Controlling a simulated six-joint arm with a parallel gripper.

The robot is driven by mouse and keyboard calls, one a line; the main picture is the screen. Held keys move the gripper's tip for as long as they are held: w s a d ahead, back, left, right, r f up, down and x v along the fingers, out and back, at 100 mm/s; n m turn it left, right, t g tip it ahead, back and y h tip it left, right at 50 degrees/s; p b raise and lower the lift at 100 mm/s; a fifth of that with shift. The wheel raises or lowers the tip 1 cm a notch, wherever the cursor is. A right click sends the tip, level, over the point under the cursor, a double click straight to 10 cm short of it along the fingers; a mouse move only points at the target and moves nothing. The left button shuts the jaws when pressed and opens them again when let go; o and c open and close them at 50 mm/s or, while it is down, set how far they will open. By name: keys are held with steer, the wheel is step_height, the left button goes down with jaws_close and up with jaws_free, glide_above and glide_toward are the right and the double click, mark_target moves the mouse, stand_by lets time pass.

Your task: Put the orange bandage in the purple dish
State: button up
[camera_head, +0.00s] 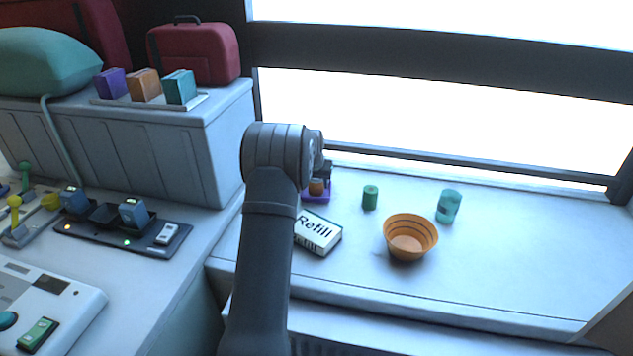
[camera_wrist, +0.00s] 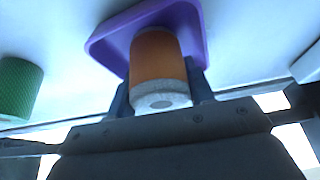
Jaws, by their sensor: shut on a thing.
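The orange bandage (camera_wrist: 157,62) is a small roll with a pale end, held between the two fingers of my gripper (camera_wrist: 160,92) in the wrist view. The purple dish (camera_wrist: 195,30) is square with a raised rim and lies right behind the roll in that view. The roll overlaps the dish there; I cannot tell whether it touches the dish floor. In the head view, the bandage (camera_head: 317,187) shows at the dish (camera_head: 318,199), just right of my arm. My gripper (camera_head: 322,176) is partly hidden by my wrist there.
A green roll (camera_head: 370,197), an orange bowl (camera_head: 410,238) and a teal cup (camera_head: 448,206) stand to the right on the counter. A Refill box (camera_head: 318,232) lies in front of the dish. The window frame (camera_head: 440,158) runs behind. The counter's right part is clear.

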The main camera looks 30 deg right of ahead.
steer(key=o, duration=0.7)
steer(key=shift+f, duration=0.1)
steer(key=shift+a+r, duration=0.1)
steer(key=shift+r, duration=0.4)
steer(key=v, duration=1.1)
steer(key=shift+s+r, duration=0.1)
steer(key=shift+r, duration=0.05)
